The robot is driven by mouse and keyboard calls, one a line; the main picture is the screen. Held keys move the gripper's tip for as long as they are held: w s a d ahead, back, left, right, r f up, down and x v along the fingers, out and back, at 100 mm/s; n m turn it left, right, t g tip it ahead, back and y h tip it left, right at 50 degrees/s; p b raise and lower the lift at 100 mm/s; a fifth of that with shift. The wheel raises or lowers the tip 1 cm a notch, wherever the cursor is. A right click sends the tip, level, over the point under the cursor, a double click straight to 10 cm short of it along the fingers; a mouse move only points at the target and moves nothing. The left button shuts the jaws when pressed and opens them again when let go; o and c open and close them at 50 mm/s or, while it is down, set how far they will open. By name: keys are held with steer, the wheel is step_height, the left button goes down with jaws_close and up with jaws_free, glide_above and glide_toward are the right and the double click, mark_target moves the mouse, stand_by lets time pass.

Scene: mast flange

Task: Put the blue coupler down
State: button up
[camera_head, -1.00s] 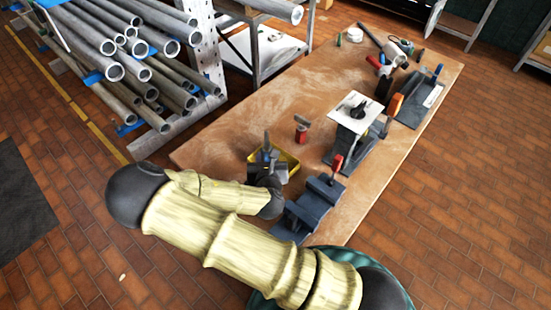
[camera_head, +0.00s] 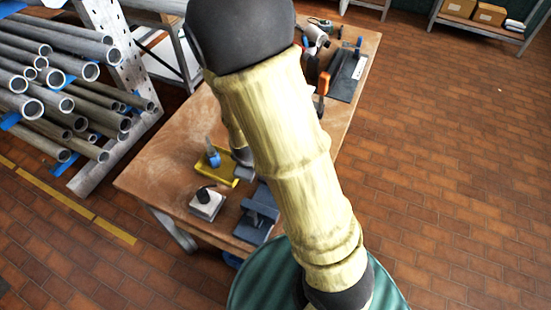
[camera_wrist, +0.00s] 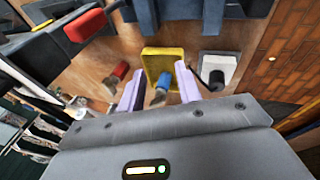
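The blue coupler (camera_wrist: 164,86) shows in the wrist view as a short blue piece with a grey part, at the near end of the yellow tray (camera_wrist: 151,54). In the head view the blue coupler (camera_head: 214,157) stands in the yellow tray (camera_head: 226,181), with a grey piece sticking up. My gripper (camera_wrist: 158,72) has its two pale purple fingers spread, one on each side of the coupler in the picture; neither visibly touches it. In the head view my arm hides most of the gripper.
A pale block with a black knob (camera_head: 207,203) and a dark grey clamp block (camera_head: 257,216) stand near the tray on the wooden table (camera_head: 160,165). A red-handled tool (camera_wrist: 118,72) lies left of the tray in the wrist view. A pipe rack (camera_head: 60,90) stands left.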

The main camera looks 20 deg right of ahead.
steer(key=s+d+r+m+g, duration=0.1)
steer(key=s+d+r+m, duration=0.3)
steer(key=s+r+m, duration=0.3)
step_height(320, 180, up, 3)
steer(key=m, duration=0.3)
steer(key=shift+s+d+g+y, duration=0.2)
steer(key=shift+s+g+y, duration=0.1)
steer(key=shift+g, duration=0.1)
